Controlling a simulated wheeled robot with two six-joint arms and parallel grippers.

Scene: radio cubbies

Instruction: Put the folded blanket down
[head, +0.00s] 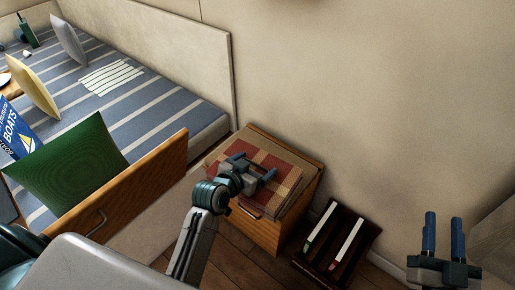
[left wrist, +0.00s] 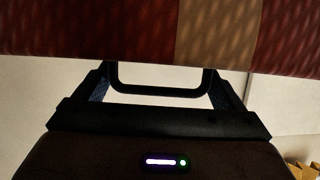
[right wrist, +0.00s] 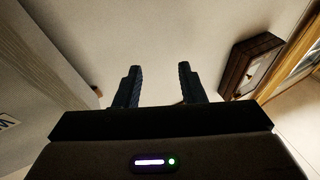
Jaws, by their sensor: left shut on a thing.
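The folded blanket (head: 285,181), red and tan checked, is over the top of a small wooden cabinet (head: 270,234). My left gripper (head: 256,170) is at the blanket, with its fingers over it. In the left wrist view the blanket (left wrist: 150,35) fills the top edge, and a dark loop (left wrist: 160,92) below it spans between the fingers. The gripper is shut on the blanket, seemingly by this loop. I cannot tell whether the blanket touches the cabinet top. My right gripper (head: 444,238) is open and empty at the right; it also shows in the right wrist view (right wrist: 158,85).
A dark rack (head: 335,245) with two pale-edged items stands right of the cabinet. A striped bed (head: 130,95) with pillows is at the left, with a green cushion (head: 68,160) by a wooden board (head: 120,190). The wall is close behind the cabinet.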

